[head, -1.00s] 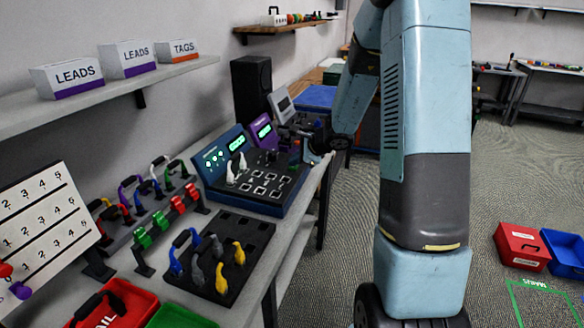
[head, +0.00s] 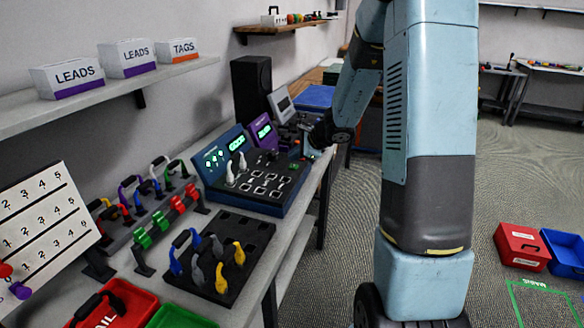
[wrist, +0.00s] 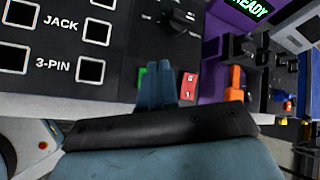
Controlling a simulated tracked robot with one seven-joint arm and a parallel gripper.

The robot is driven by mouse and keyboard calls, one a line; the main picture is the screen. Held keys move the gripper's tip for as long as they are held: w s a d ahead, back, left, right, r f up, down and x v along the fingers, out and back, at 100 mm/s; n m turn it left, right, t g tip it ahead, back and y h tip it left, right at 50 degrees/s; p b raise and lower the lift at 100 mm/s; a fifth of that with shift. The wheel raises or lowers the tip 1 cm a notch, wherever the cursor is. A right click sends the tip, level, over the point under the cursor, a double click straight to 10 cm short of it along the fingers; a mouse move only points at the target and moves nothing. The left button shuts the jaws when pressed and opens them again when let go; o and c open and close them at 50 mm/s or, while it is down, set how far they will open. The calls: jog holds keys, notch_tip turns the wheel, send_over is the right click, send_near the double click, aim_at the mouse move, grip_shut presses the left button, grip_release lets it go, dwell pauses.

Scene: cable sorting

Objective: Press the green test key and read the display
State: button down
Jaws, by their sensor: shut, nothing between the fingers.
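The green test key (wrist: 144,76) shows at the near edge of the tester's dark panel in the wrist view, partly covered by my fingers. My gripper (wrist: 161,68) is shut and empty, its fingertips overlapping the right side of the key. I cannot tell whether they touch it. In the head view my gripper (head: 306,151) is at the right end of the blue tester (head: 286,207). The tester's display (head: 237,143) shows small green lit text that I cannot read surely. A purple unit's display (wrist: 256,6) behind shows green letters, partly cut off, ending in "EADY".
A red switch (wrist: 188,86) is just right of my fingers, and a black knob (wrist: 178,20) lies beyond them. An orange part (wrist: 235,82) stands further right. White plugs (head: 231,172) stand on the tester. A black cable tray (head: 254,231) is in front of it.

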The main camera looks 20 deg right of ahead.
aim_at(295, 168)
jog(key=shift+r, duration=2.3)
jog(key=shift+s+a+r, duration=0.15)
jog(key=shift+s+r, duration=0.05)
jog(key=shift+r, duration=0.05)
jog(key=s+a+r+n+g, duration=0.1)
jog(key=s+a+r+n, duration=0.2)
jog(key=s+r+n, duration=0.4)
jog(key=s+a+r+n+g, duration=0.1)
jog(key=s+a+r+n, duration=0.25)
jog(key=s, duration=0.55)
jog(key=s+d+r+n+h, duration=0.2)
jog(key=s+d+n, duration=0.1)
jog(key=s, duration=0.7)
jog(key=s+d+r+n+h, duration=0.3)
jog(key=s+n, duration=0.3)
jog(key=s, duration=0.3)
jog(key=shift+s, duration=0.35)
